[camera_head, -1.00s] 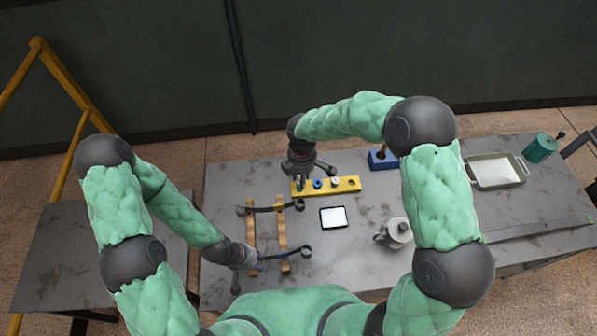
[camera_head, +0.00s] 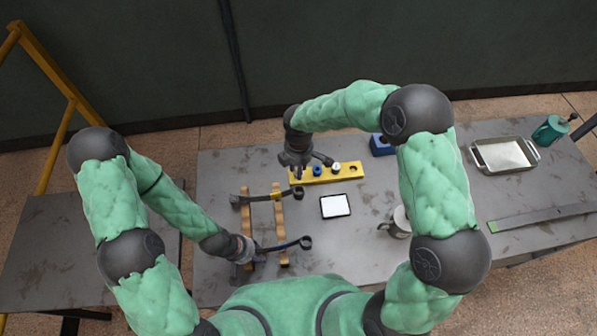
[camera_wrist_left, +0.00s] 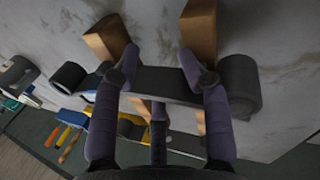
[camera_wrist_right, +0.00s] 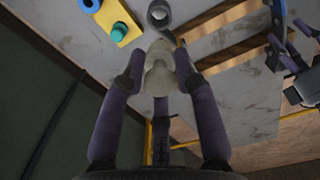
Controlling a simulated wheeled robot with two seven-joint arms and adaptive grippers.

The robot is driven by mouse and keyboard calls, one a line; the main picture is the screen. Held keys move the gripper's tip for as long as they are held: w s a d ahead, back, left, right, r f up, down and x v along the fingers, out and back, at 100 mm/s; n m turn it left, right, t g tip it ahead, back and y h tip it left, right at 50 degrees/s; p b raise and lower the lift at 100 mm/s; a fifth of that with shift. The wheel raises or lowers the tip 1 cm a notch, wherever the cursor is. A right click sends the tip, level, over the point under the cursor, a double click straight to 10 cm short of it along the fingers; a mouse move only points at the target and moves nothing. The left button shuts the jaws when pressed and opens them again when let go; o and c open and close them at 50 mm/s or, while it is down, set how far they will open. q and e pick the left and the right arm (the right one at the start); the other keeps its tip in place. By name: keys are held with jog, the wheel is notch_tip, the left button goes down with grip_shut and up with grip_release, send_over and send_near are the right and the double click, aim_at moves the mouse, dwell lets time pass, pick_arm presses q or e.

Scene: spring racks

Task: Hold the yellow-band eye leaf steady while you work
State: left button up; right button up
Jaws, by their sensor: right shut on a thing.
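A nearer eye leaf with a bluish band (camera_head: 289,244) lies across the same rails. My left gripper (camera_head: 258,253) is at this nearer leaf's left part. In the left wrist view its fingers (camera_wrist_left: 161,85) stand spread over a dark leaf (camera_wrist_left: 160,83); firm contact is not clear. My right gripper (camera_head: 297,169) is above the yellow block's left end. In the right wrist view it is shut on a pale grey piece (camera_wrist_right: 158,72), with a leaf eye (camera_wrist_right: 159,14) beyond.
The yellow block (camera_head: 344,176) holds a blue ring (camera_head: 317,171) and a white piece (camera_head: 336,167). A white-faced tablet (camera_head: 335,206), a mug (camera_head: 398,222), a blue block (camera_head: 381,146), a metal tray (camera_head: 503,155) and a green canister (camera_head: 550,130) stand to the right.

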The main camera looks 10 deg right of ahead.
pick_arm(q)
jog(key=shift+f, duration=0.5)
pick_arm(e)
jog(key=shift+a+f, duration=0.1)
jog(key=shift+f, duration=0.2)
pick_arm(q)
jog(key=w+d+r+m+g, duration=0.1)
jog(key=d+r+m, duration=0.1)
jog(key=d+r, duration=0.3)
pick_arm(e)
jog(key=shift+w+d, duration=0.15)
jog(key=shift+d, duration=0.05)
pick_arm(q)
jog(key=n+y, duration=0.4)
jog(key=n, duration=1.2)
send_near(268, 196)
jog(key=a, duration=0.3)
jog(key=r, duration=0.1)
jog(key=shift+n+t, duration=0.3)
notch_tip(268, 196, down, 12)
jog(key=shift+w+a+r, duration=0.1)
jog(key=shift+a, duration=0.05)
grip_shut()
pick_arm(e)
jog(key=shift+f, duration=1.5)
